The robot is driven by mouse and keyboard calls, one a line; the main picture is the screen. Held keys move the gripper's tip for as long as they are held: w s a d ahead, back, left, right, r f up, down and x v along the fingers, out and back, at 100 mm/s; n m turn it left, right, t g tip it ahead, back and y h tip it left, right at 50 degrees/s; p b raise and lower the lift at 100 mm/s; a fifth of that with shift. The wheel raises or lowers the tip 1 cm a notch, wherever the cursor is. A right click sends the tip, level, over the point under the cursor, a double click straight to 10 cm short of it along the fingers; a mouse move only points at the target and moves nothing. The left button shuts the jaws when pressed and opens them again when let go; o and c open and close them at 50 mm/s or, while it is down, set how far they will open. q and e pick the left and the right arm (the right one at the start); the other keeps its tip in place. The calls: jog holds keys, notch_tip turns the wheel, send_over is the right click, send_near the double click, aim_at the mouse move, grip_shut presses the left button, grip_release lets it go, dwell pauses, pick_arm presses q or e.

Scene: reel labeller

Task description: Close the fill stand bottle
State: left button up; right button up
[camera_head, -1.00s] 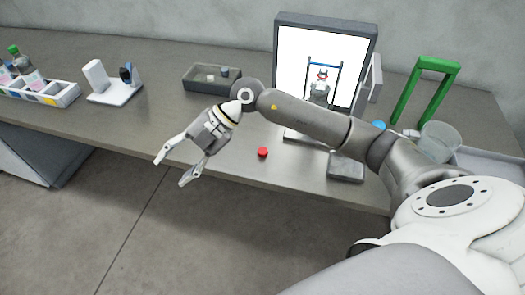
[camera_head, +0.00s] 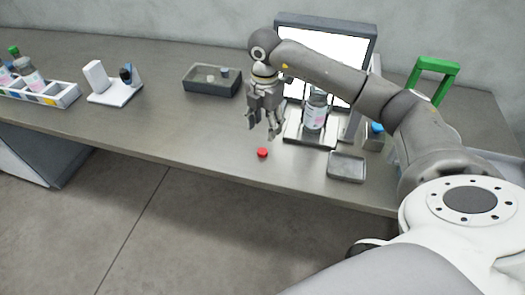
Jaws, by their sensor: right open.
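A small red cap (camera_head: 262,153) lies on the table near the front edge. My right gripper (camera_head: 260,131) points down above the table, just behind and above the red cap. Its fingers are apart and empty, and it does not touch the cap. My left gripper does not show.
A small grey tray (camera_head: 346,168) lies right of the cap. A dark bin (camera_head: 212,82) with small items is at the back. A white device (camera_head: 116,88) and a bottle rack (camera_head: 62,98) stand at left. A green frame (camera_head: 437,66) is at right. The table left of the cap is clear.

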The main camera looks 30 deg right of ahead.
send_over(262, 151)
jog(key=shift+s+d+f+p, duration=0.1)
jog(key=shift+d+f+p, duration=0.05)
jog(key=shift+f, duration=1)
jog(key=shift+s+d+f+p, duration=0.1)
jog(key=shift+d+f+p, duration=0.05)
jog(key=shift+f, duration=1)
jog(key=shift+a+f+p, duration=0.15)
jog(key=shift+f+p, duration=0.2)
jog(key=shift+f, duration=0.05)
jog(key=f, duration=0.1)
jog(key=f+p, duration=0.1)
jog(key=f, duration=0.1)
jog(key=shift+w+a+f, duration=0.1)
jog(key=shift+w+f, duration=0.1)
jog(key=shift+f, duration=0.5)
jog(key=c, duration=0.8)
